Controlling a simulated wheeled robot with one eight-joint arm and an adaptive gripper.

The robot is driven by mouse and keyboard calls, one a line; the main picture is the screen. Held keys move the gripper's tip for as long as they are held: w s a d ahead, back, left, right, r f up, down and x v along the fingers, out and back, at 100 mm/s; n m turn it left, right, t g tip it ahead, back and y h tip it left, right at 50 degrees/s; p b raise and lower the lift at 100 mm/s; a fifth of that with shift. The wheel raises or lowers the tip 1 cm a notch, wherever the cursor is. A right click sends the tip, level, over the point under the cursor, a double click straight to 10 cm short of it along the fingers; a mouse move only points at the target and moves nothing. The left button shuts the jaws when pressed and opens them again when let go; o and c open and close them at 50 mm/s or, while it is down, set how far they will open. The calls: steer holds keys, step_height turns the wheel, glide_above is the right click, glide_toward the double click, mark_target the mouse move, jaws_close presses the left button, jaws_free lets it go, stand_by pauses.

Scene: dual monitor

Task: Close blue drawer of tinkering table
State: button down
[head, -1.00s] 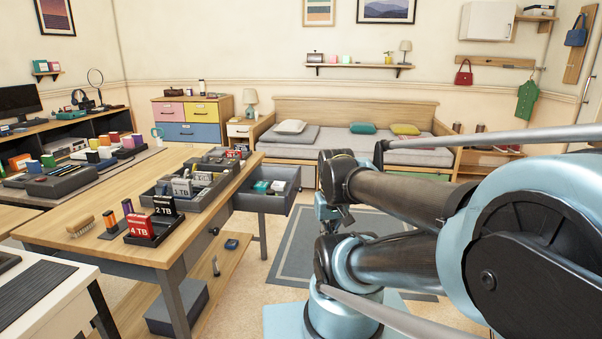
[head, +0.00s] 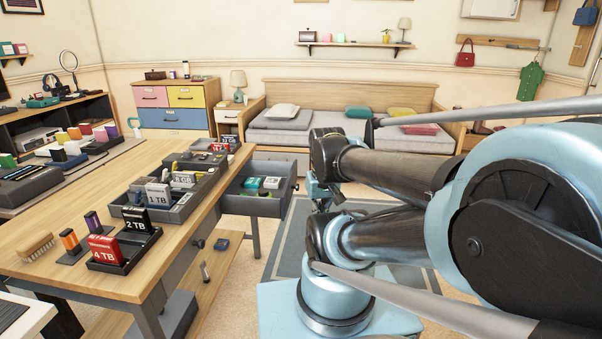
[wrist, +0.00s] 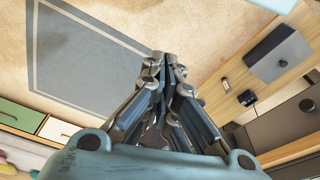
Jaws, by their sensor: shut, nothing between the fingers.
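The tinkering table (head: 60,215) is on the left in the head view, with a wooden top. Its blue-grey drawer (head: 255,205) is pulled out at the table's far right end and holds small items, some teal and white. My gripper (wrist: 166,58) is shut and empty in the wrist view, fingers together over the floor and rug. In the head view it is mostly hidden behind my arm, to the right of the drawer, and looks apart from it. Whether the dark panel at the lower right of the wrist view is the open drawer, I cannot tell.
A nearer closed drawer has a dark knob (head: 198,244). Labelled boxes, such as a red one (head: 106,250), stand on the tabletop. A lower shelf carries a grey box, also in the wrist view (wrist: 276,54). A grey rug (head: 285,255) and a sofa bed (head: 300,145) lie beyond.

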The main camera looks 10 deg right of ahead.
steer(key=w+r+m+y, duration=0.1)
steer(key=w+r+m, duration=0.5)
steer(key=w, duration=0.1)
steer(key=w+d+r+m+y, duration=0.15)
steer(key=w+m, duration=0.35)
steer(key=w, duration=0.5)
steer(key=w+d+r+m+y, duration=0.1)
steer(key=w+d+m, duration=0.3)
steer(key=w, duration=0.5)
steer(key=w+d+f+m, duration=0.3)
steer(key=w+m, duration=0.4)
steer(key=w, duration=0.3)
steer(key=w+a+f, duration=0.2)
steer(key=a+f, duration=0.5)
steer(key=f, duration=0.2)
steer(key=shift+w+f+g+y, duration=0.25)
steer(key=shift+f+g+y, duration=0.1)
steer(key=shift+g, duration=0.05)
